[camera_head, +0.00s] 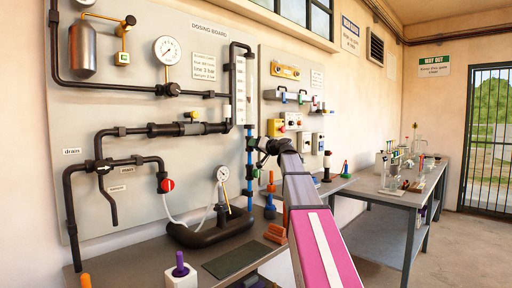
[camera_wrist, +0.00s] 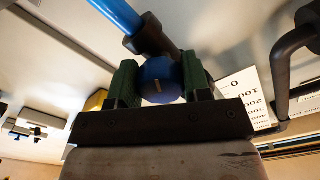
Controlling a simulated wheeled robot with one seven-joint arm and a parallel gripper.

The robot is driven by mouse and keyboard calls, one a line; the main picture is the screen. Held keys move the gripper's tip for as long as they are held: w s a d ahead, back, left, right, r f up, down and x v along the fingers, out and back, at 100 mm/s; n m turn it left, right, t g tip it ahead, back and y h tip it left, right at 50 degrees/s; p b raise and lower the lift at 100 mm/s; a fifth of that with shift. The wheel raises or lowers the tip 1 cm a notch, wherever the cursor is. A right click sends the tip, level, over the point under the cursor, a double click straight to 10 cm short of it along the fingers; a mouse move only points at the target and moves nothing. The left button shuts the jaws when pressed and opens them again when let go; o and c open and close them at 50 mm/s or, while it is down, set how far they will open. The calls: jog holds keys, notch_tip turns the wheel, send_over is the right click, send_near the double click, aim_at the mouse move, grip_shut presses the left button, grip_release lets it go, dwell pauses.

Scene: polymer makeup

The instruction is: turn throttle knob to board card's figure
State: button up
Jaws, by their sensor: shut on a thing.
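My gripper (camera_head: 262,150) is at the lower end of the tall scale tube (camera_head: 240,95) on the dosing board. In the wrist view its green-padded fingers (camera_wrist: 160,82) are shut on a round blue knob (camera_wrist: 159,78), one pad on each side. The knob has a short tan mark on its face and sits on a dark fitting with a blue pipe (camera_wrist: 118,14). My gripper hides the knob in the head view. The board card (camera_head: 204,67) hangs left of the scale tube; its small print is only partly readable.
Pipes, a pressure gauge (camera_head: 167,50) and a red valve knob (camera_head: 167,185) are on the board to the left. A second panel (camera_head: 290,100) with switches is to the right. The numbered scale (camera_wrist: 243,95) is beside the fingers.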

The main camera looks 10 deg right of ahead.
jog(key=shift+s+f, duration=0.1)
jog(key=o, duration=0.9)
jog(key=v, duration=1)
jog(key=shift+s+d, duration=0.25)
jog(key=shift+s, duration=0.05)
